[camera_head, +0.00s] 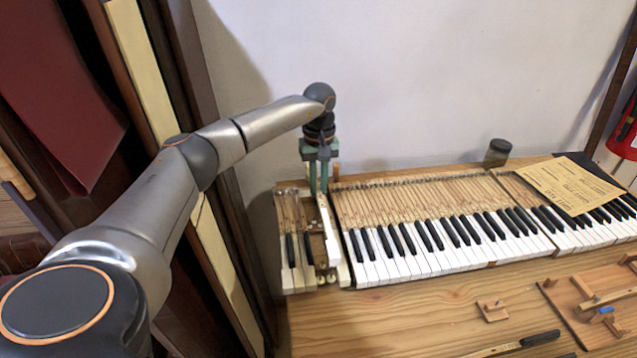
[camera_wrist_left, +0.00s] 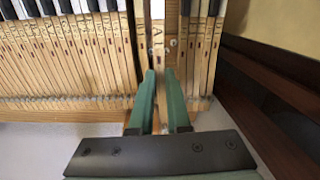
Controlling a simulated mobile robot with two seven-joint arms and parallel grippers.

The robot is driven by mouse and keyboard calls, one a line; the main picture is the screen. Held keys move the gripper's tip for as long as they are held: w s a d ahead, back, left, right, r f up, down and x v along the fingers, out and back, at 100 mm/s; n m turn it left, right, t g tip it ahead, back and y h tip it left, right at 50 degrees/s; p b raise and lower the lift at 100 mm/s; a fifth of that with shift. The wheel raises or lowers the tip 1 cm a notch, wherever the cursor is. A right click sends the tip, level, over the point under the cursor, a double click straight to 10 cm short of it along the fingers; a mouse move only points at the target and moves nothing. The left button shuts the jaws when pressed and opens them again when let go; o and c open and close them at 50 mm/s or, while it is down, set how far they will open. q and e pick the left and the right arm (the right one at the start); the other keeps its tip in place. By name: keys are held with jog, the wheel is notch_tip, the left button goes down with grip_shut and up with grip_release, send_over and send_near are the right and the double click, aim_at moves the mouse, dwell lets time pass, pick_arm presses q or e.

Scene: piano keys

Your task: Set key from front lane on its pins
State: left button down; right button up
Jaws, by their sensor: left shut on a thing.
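My left gripper (camera_head: 318,188) has green fingers and points down over the gap near the keyboard's left end. It is shut on a wooden key with a white front (camera_head: 331,238). The key slants slightly, and I cannot tell whether it touches the frame below. In the left wrist view my gripper (camera_wrist_left: 161,80) pinches the key (camera_wrist_left: 157,35), a pale stick with a dark letter on it, between both fingertips. Small round pins (camera_head: 331,279) show at the front of the gap. The pins under the key are hidden. My right gripper is not in view.
Several keys (camera_head: 290,278) stand left of the gap, and a long row of keys (camera_head: 400,265) stands close on its right. A small wooden block (camera_head: 492,311) lies in front. The front left bench is bare.

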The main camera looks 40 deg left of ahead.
aim_at(318, 190)
pick_arm(q)
jog(key=shift+f+b, duration=0.55)
jog(key=shift+f, duration=0.4)
jog(key=shift+f+b, duration=0.3)
jog(key=shift+f, duration=0.05)
jog(key=shift+f+b, duration=0.4)
jog(key=shift+f, duration=0.8)
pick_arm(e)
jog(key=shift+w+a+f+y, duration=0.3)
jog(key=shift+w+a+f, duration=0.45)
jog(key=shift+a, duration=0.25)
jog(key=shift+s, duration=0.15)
pick_arm(q)
jog(key=shift+p, duration=0.4)
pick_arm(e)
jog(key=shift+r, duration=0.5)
pick_arm(q)
jog(key=shift+f+b, duration=0.5)
jog(key=shift+f, duration=0.3)
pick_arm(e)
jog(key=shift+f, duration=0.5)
